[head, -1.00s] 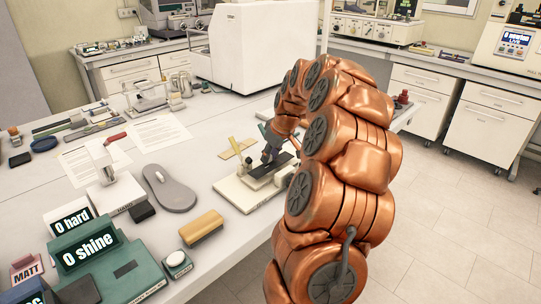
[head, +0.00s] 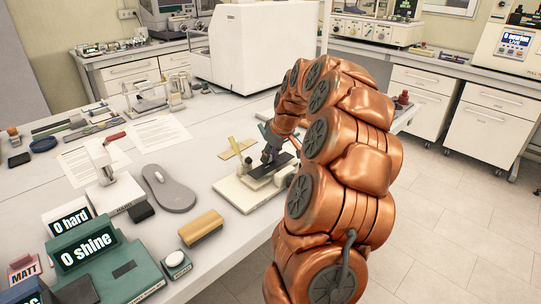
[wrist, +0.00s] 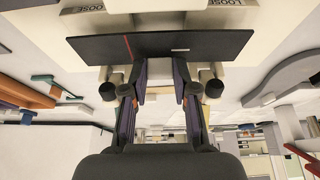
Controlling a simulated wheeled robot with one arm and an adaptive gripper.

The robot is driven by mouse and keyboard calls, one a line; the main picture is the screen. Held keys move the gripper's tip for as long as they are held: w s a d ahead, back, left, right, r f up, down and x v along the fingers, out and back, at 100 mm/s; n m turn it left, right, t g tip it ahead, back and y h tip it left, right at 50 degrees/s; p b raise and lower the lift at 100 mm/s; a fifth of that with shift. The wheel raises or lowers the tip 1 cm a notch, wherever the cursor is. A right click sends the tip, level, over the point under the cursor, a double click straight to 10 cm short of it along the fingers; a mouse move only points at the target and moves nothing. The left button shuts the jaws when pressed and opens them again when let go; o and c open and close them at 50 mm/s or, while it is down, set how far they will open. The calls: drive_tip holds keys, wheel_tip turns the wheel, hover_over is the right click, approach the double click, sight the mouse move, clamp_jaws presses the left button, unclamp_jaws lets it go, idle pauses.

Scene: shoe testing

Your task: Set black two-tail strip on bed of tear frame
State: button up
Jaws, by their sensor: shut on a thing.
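My gripper (wrist: 163,82) is shut on the black strip (wrist: 215,44), which spans the top of the wrist view, level, with a thin red line across its left part and a pale mark on its right part. The strip's tails cannot be told apart. The cream tear frame (wrist: 125,22) lies directly beyond the strip, with two "LOOSE" labels at the top edge. In the head view my gripper (head: 270,157) is low over the tear frame (head: 240,192), with the dark strip at its tips. I cannot tell whether the strip touches the bed.
A yellow-and-cream cross-shaped piece (head: 238,149) lies just behind the frame. A tan-topped brush (head: 201,228), a grey sole (head: 169,188) and a green "0 shine" meter (head: 88,258) stand to the left. White papers (head: 95,158) lie farther back. Bare table shows between them.

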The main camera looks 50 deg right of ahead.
drive_tip(key=shift+f+b, duration=0.65)
drive_tip(key=shift+f, duration=0.45)
drive_tip(key=o, duration=1)
drive_tip(key=v, duration=1.2)
drive_tip(key=shift+r, duration=0.1)
drive_tip(key=shift+a, duration=0.15)
